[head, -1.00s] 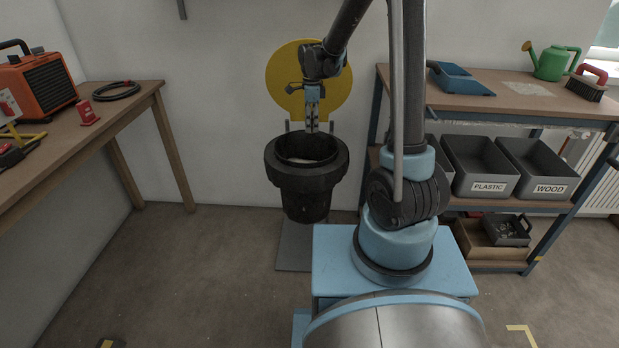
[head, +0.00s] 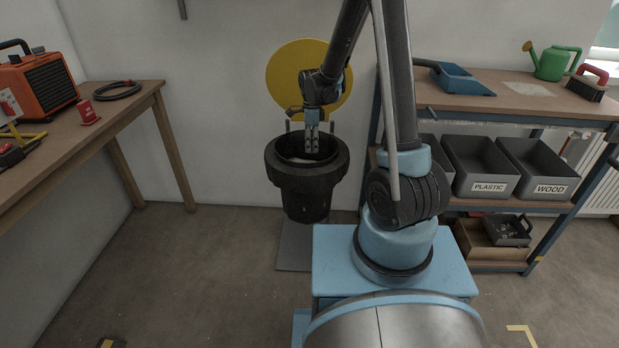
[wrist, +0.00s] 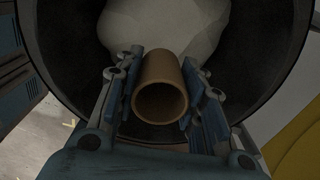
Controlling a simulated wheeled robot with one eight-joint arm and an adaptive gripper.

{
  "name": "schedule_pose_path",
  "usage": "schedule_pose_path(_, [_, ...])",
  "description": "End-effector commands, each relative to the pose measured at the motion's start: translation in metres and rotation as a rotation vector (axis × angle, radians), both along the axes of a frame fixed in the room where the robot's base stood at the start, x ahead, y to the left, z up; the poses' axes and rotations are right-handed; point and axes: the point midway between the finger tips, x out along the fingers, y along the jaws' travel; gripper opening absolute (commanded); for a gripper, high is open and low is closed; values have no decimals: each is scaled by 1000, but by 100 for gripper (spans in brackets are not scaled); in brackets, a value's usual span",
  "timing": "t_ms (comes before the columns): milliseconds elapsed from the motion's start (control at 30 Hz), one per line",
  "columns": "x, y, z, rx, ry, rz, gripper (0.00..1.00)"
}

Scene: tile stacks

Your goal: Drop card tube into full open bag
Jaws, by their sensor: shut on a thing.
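The card tube (wrist: 160,88) is a short brown cylinder in the wrist view, seen end-on between the two fingers. My gripper (wrist: 160,95) is shut on it; in the head view my gripper (head: 312,150) points down at the mouth of the black bag holder. The tube is not clear in the head view. The open bag (wrist: 165,25) shows as a pale, bulging surface inside the dark round rim, below the tube. In the head view the dark holder (head: 306,195) stands against the wall, with its yellow round lid (head: 283,68) raised behind.
A wooden table (head: 60,160) with an orange heater (head: 35,88) stands at the left. A blue-framed shelf (head: 540,104) with grey bins labelled PLASTIC (head: 488,187) and WOOD (head: 550,188) stands at the right. The floor left of the holder is clear.

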Motion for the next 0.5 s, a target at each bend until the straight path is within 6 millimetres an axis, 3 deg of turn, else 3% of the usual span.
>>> schedule_pose_path(267, [0, 0, -1, 0, 0, 0, 24])
schedule_pose_path(300, [0, 0, -1, 0, 0, 0, 39])
schedule_pose_path(400, [0, 0, -1, 0, 0, 0, 60])
schedule_pose_path(500, [0, 0, -1, 0, 0, 0, 60])
